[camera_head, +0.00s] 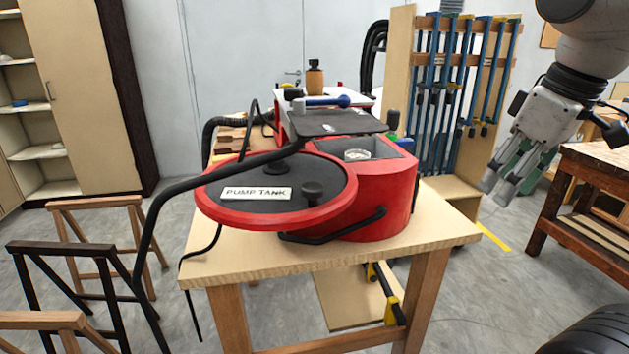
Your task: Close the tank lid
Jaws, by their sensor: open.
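A red pump tank (384,205) stands on a wooden table. A round, dark-topped, red-rimmed disc (225,188) with a "PUMP TANK" label (256,193) and dark knobs sits at its front left. A dark flat panel (360,123) is raised over the back of the tank's grey top, and a small round light item (357,155) shows below it. I cannot tell for certain which of the disc and panel is the lid. My gripper (495,190) is open and empty at the right, pointing down, apart from the tank.
The wooden table (230,260) carries the tank; a dark hose (170,195) arches past its left side. Blue clamps (447,65) hang on a rack behind. A brown workbench (600,170) stands at the right. Trestles (90,215) stand at the left. Floor is open between table and workbench.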

